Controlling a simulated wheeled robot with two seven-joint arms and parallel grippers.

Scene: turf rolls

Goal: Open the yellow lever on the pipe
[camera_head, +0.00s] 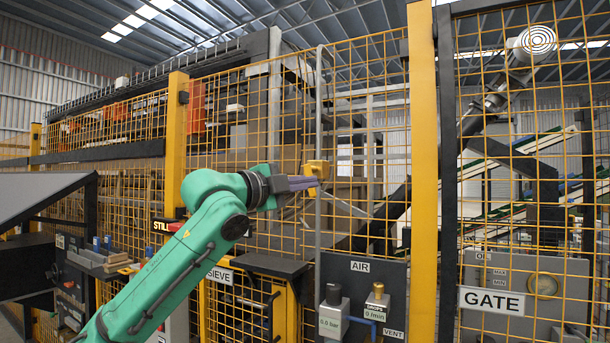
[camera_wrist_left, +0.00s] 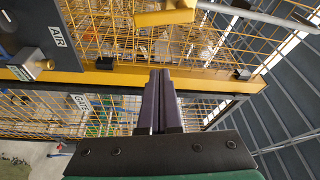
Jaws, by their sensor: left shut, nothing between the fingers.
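The yellow lever (camera_head: 316,169) sits on a thin grey vertical pipe (camera_head: 318,120) in front of the yellow mesh fence, above the AIR panel. In the left wrist view the shut fingers (camera_wrist_left: 160,73) point towards the lever, with a gap in the picture. I cannot tell whether they touch it. My right gripper is not in view.
The AIR panel (camera_head: 362,267) with gauges and a VENT label stands below the lever. A thick yellow fence post (camera_head: 423,180) is to the right, beside the GATE sign (camera_head: 491,301). The SIEVE cabinet (camera_head: 268,265) stands below my arm.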

